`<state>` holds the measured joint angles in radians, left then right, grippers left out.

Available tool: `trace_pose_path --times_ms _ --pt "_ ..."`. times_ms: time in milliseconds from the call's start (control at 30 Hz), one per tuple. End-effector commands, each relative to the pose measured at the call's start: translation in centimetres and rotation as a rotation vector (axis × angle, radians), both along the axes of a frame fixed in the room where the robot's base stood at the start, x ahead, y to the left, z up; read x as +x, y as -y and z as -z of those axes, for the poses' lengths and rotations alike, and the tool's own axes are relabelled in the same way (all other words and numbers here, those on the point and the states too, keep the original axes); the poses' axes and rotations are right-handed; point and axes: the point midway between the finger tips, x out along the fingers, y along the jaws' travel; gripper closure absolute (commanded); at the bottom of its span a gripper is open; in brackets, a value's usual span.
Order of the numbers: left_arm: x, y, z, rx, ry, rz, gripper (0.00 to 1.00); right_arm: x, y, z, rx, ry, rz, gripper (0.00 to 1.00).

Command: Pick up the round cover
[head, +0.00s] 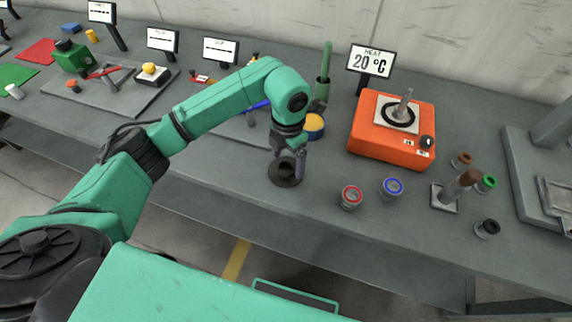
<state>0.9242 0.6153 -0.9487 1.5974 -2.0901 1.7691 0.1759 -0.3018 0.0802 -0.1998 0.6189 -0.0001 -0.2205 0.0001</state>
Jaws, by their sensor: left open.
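A dark round piece (283,181), which looks like the round cover, lies flat on the grey workbench near its front edge. My left gripper (288,167) points down right above it, open, with its fingers over the middle of the piece. The fingers partly hide its centre, and I cannot tell whether they touch it. My right gripper is not in view.
A yellow-topped blue round container (314,128) stands just behind my left gripper. An orange heater (378,143) with a "20 °C" display (371,61) is to the right. Small red-ringed (350,197) and blue-ringed (392,188) jars stand near the front edge.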

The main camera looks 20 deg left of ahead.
Motion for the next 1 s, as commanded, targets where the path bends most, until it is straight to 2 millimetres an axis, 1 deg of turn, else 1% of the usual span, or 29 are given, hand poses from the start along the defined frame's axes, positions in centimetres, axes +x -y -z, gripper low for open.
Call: trace_pose_path --times_ms 33,133,300,367,400,467,500,533,567,867,1000 --pt "-0.1 0.0 0.5 0.0 -0.002 -0.002 0.06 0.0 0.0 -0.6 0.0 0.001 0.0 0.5" --pt "0.0 0.0 1.5 -0.001 0.001 -0.001 0.06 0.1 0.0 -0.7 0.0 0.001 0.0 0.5" --pt "0.0 0.0 1.7 0.0 0.002 0.0 0.06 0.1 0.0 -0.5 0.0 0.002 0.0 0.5" --pt "0.0 0.0 1.7 0.0 0.002 0.0 0.29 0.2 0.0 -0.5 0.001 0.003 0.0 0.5" --pt "0.0 0.0 1.7 0.0 0.002 0.0 0.45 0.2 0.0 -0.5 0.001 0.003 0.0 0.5" --pt "0.0 0.0 1.7 0.0 0.002 0.0 0.68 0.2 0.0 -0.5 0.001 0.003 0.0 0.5" --pt "0.0 0.0 1.7 0.0 0.002 -0.001 0.83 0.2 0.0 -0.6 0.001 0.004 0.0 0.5" --pt "0.0 0.0 1.7 -0.001 0.002 -0.001 0.94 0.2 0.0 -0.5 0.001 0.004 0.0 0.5" --pt "0.0 0.0 1.7 -0.001 0.002 -0.001 1.0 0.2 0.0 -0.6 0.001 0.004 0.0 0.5" --pt "0.1 0.0 1.4 -0.002 0.003 -0.001 1.0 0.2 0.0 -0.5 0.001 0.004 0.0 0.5" --pt "0.2 0.0 0.3 -0.002 0.006 -0.001 1.0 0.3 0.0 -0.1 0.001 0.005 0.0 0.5"
